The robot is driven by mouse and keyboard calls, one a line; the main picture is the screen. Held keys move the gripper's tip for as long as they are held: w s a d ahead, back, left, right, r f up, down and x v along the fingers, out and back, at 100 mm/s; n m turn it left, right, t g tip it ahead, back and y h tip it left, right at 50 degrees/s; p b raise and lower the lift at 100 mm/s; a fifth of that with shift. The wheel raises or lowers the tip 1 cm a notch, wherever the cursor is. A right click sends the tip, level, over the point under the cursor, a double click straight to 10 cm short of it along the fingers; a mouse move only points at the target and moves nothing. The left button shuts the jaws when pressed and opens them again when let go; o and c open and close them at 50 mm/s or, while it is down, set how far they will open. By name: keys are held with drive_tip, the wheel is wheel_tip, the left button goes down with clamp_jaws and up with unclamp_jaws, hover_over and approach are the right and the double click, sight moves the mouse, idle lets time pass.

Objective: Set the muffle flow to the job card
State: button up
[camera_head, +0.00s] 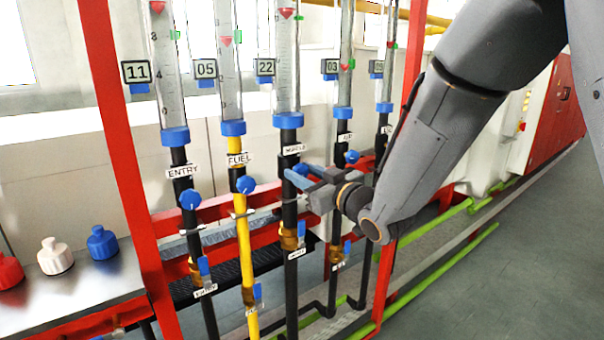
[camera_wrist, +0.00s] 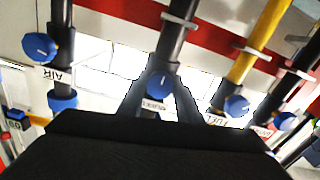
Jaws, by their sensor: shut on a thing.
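The muffle flow tube (camera_head: 287,60) is the middle tube of the row, with a plate (camera_head: 265,68) reading 22 beside it. Its red float (camera_head: 286,12) shows near the top of the picture, close to a green marker (camera_head: 298,16). The MUFFLE label (camera_head: 294,149) is on the black pipe below. My gripper (camera_head: 293,174) is at this pipe, under the label. In the wrist view my gripper (camera_wrist: 160,90) has its fingers on either side of the blue muffle knob (camera_wrist: 160,83), shut on it. The knob's white line points roughly up in that view. No separate job card is identifiable.
Neighbouring knobs are close: fuel (camera_head: 245,184), entry (camera_head: 190,199) and air (camera_wrist: 40,48). Lower blue-handled valves (camera_head: 258,292) sit under them. A red post (camera_head: 118,130) stands left. Bottles (camera_head: 55,256) stand on a metal bench. Floor at right is clear.

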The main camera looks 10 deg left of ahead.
drive_tip(key=m, duration=0.4)
drive_tip(key=shift+m, duration=2.1)
drive_tip(key=o, duration=1)
drive_tip(key=shift+o, duration=0.2)
drive_tip(key=shift+d, duration=0.1)
drive_tip(key=b+v, duration=0.2)
drive_tip(key=v, duration=0.5)
drive_tip(key=shift+s+d, duration=0.2)
drive_tip(key=shift+d, duration=0.05)
